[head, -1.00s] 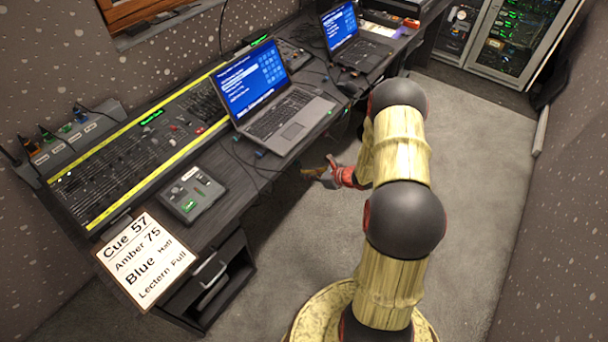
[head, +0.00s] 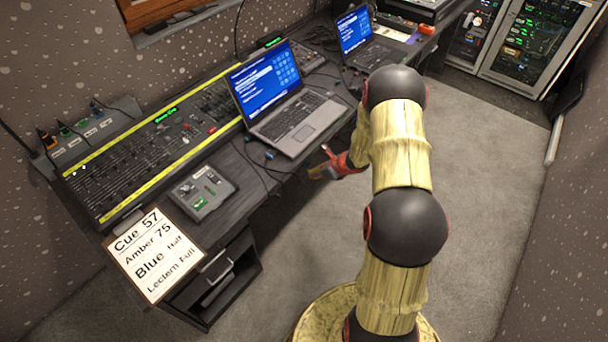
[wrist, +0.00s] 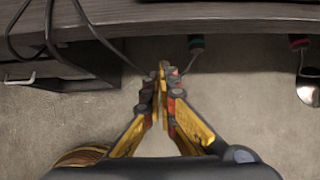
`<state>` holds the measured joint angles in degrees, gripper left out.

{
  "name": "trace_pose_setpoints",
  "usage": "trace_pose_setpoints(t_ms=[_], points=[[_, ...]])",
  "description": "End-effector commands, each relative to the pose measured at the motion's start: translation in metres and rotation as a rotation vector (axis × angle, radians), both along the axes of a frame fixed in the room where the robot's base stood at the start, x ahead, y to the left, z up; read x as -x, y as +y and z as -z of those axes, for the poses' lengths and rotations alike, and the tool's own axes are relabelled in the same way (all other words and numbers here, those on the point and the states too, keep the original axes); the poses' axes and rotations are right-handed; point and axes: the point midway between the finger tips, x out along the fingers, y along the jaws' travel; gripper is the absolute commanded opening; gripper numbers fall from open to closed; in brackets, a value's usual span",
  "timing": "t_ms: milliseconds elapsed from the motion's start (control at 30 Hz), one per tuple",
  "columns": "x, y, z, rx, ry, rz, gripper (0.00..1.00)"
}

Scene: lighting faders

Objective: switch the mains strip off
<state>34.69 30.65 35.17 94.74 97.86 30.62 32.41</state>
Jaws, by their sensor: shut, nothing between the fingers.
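The mains strip (head: 92,132) is most likely the grey box with several plugs and white labels, at the back left of the desk behind the fader console. Its switch is too small to make out. My gripper (head: 318,172) is in front of the desk's front edge, below the near laptop and well to the right of the strip. In the wrist view my gripper (wrist: 163,72) is shut and empty, its fingertips together just short of the desk edge (wrist: 200,14), with carpet below. The strip is not in the wrist view.
The fader console (head: 160,150), a small grey control box (head: 203,190) and a laptop (head: 290,125) fill the desk. A cue card (head: 150,255) overhangs the front left. Cables hang over the desk edge. The carpet (head: 490,180) on the right is clear.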

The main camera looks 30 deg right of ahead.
Motion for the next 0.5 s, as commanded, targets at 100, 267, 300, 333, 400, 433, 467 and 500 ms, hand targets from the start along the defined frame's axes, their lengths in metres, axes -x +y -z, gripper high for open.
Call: trace_pose_setpoints(t_ms=[100, 267, 300, 333, 400, 433, 467, 500], points=[[-0.009, 0.004, 0.016, 0.0, 0.001, -0.003, 0.0], [-0.027, 0.012, 0.041, -0.001, 0.001, -0.003, 0.0], [-0.031, 0.014, 0.048, -0.001, 0.001, -0.005, 0.0], [-0.035, 0.015, 0.053, -0.001, 0.002, -0.004, 0.0], [-0.043, 0.017, 0.063, -0.001, 0.0, -0.003, 0.0], [-0.047, 0.019, 0.067, -0.001, 0.0, -0.003, 0.0], [-0.05, 0.02, 0.072, 0.0, 0.0, -0.004, 0.0], [-0.054, 0.022, 0.078, 0.0, 0.0, -0.004, 0.0]])
